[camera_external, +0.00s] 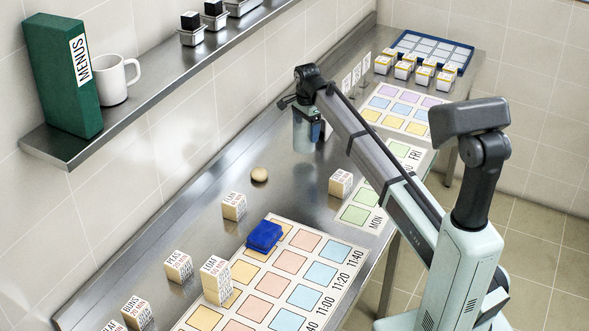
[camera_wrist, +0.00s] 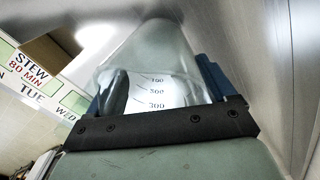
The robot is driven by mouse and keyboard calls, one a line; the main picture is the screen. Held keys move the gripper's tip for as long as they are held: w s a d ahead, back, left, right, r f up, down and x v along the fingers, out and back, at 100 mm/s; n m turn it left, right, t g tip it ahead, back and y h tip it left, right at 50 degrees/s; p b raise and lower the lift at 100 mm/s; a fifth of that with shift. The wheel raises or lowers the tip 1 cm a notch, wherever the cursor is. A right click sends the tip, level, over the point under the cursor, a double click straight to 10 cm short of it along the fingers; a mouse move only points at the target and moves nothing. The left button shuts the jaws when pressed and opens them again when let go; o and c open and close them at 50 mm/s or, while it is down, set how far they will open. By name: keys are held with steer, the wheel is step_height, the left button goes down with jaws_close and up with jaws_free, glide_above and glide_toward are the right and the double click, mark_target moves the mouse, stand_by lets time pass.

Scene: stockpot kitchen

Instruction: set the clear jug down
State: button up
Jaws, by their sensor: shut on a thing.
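The clear jug (camera_wrist: 150,50) shows in the wrist view between my gripper's two fingers, with a white panel of printed volume marks facing the camera. My gripper (camera_wrist: 162,85) is shut on it, one finger on each side. In the external view the jug (camera_external: 303,138) hangs below my gripper (camera_external: 309,118) over the steel counter (camera_external: 205,265), towards the wall side. My fingers partly hide it there. I cannot tell whether its base touches the counter.
A tan round object (camera_external: 259,174) and labelled blocks (camera_external: 234,206) stand on the counter nearer the camera. A blue object (camera_external: 263,236) lies on the coloured chart (camera_external: 280,285). Several white-and-yellow blocks (camera_external: 404,70) and a blue tray (camera_external: 432,48) are at the far end. A wall shelf (camera_external: 160,85) runs above.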

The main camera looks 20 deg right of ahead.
steer(key=shift+f, duration=2)
steer(key=shift+f, duration=0.1)
steer(key=o, duration=1)
step_height(320, 180, up, 12)
steer(key=shift+r, duration=0.15)
